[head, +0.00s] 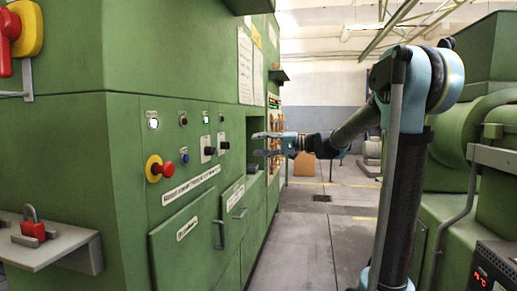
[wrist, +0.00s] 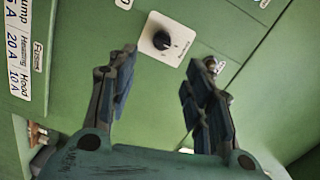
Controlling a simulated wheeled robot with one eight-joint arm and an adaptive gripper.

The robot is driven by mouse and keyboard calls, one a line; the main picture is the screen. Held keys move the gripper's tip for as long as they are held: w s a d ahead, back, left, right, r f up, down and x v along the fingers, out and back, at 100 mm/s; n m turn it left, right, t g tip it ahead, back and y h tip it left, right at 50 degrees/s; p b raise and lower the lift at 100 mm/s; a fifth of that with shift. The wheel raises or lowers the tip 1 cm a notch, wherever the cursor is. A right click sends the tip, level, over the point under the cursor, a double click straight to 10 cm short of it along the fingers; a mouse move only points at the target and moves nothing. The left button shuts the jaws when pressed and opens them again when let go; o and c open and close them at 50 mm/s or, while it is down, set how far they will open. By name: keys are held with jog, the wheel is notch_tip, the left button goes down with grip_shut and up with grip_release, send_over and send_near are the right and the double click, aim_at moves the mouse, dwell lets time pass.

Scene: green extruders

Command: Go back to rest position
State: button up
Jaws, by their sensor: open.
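My gripper (head: 262,144) is open and empty in the head view, reaching left from my extended arm toward the green cabinet front. In the wrist view my gripper (wrist: 165,80) shows two dark fingers spread apart with nothing between them. Beyond the fingertips is a black rotary knob (wrist: 162,40) on a white square plate, apart from the fingers. The green cabinet (head: 120,130) fills the left of the head view. Whether a fingertip touches the panel cannot be told from the head view.
The cabinet front carries a red emergency button (head: 160,169), several small knobs and drawers with handles. A shelf (head: 60,245) holds a red padlock (head: 33,228). Green machinery (head: 490,130) stands at the right. The grey floor aisle (head: 320,230) between is clear.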

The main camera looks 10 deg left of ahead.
jog(key=s+d+f+h, duration=0.8)
jog(key=s+d+f, duration=0.7)
jog(key=f, duration=0.3)
jog(key=s+d+f+m+t+h, duration=0.1)
jog(key=s+d+f+h, duration=0.8)
jog(key=s+d+f, duration=0.7)
notch_tip(320, 180, down, 3)
jog(key=shift+d+r+m, duration=0.1)
jog(key=shift+d+m, duration=0.2)
jog(key=shift+d, duration=0.9)
jog(key=shift+w+f, duration=0.2)
jog(key=shift+w, duration=0.3)
